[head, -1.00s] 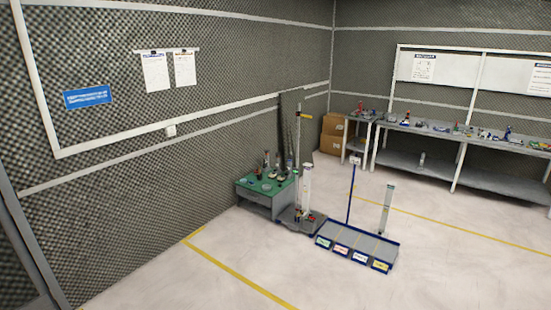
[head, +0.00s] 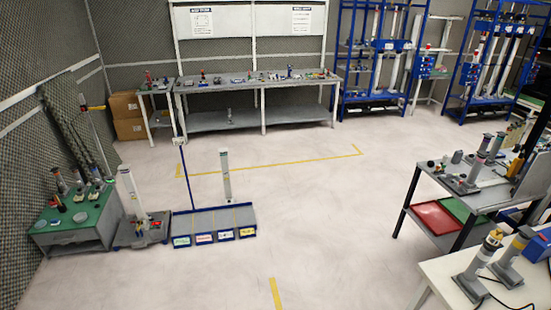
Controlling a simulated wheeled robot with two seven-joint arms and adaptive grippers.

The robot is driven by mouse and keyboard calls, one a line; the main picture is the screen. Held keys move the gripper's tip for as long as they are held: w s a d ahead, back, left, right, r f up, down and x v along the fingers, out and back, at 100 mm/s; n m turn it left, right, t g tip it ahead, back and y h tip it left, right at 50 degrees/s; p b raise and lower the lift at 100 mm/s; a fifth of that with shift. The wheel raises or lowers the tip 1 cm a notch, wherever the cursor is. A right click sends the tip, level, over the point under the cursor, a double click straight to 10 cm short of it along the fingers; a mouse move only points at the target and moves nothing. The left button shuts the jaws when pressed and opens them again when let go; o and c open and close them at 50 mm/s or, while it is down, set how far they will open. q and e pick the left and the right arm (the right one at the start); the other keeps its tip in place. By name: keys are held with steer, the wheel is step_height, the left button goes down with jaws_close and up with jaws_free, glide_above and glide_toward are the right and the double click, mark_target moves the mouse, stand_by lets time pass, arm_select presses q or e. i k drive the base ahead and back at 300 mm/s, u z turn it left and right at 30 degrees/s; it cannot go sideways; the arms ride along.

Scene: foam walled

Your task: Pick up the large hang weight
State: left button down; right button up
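I cannot single out the large hang weight; the small items on the benches are too small to tell apart. Several small items, some upright and dark, stand on the green-topped cabinet (head: 75,222) at the left. More small items lie along the long grey workbench (head: 250,83) at the back. Upright cylinder-like devices stand on the grey table (head: 430,178) at the right, and two more, one of them here (head: 478,262), stand on the white table (head: 447,282) at the lower right. Neither of my grippers is in view.
A low blue tray (head: 212,221) with labelled compartments lies on the floor, beside a grey base with a white column (head: 132,190). Cardboard boxes (head: 127,115) and blue racks (head: 365,60) stand at the back. The middle floor (head: 320,215) is clear.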

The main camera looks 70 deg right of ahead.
mark_target(494, 238)
steer(key=z, duration=3.6)
